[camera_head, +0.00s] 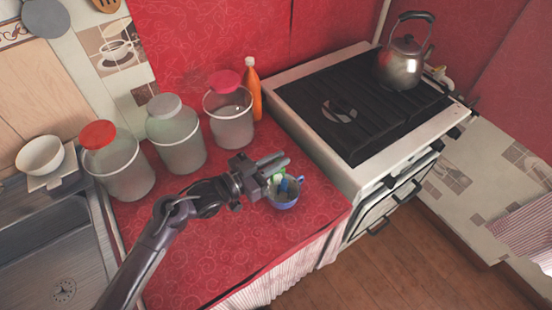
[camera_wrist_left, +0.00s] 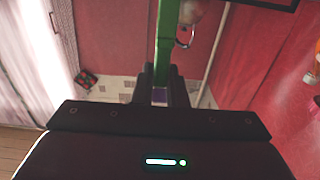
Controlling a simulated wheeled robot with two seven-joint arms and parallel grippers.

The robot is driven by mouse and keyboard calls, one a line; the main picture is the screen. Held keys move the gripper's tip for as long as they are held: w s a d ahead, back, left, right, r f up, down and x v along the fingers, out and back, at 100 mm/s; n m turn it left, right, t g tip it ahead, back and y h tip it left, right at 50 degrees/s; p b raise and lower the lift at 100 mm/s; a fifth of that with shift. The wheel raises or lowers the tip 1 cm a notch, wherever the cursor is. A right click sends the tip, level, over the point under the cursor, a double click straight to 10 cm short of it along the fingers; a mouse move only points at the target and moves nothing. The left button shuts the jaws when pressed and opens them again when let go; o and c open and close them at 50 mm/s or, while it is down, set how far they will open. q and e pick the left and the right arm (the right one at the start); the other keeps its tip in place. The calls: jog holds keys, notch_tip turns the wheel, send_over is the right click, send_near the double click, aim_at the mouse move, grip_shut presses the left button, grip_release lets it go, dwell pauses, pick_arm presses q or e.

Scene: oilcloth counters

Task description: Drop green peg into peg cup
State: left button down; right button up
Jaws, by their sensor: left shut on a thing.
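My left gripper (camera_head: 277,163) is over the red counter, just above and partly in front of the peg cup. In the left wrist view its two dark fingers (camera_wrist_left: 163,82) are shut on the green peg (camera_wrist_left: 166,38), a long bar extending beyond them. In the head view, only a small green patch of the peg (camera_head: 280,172) shows beside the fingers. The gripper hides the cup's back left rim.
Jars with a red lid (camera_head: 98,135), a grey lid (camera_head: 164,104) and a pink lid (camera_head: 225,82) line the counter's back, with an orange bottle (camera_head: 252,92). A stove (camera_head: 350,105) carrying a kettle (camera_head: 400,67) is right. A sink (camera_head: 45,255) is left. The front counter is clear.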

pick_arm(q)
jog(key=shift+f, duration=0.35)
pick_arm(e)
jog(key=shift+f, duration=0.3)
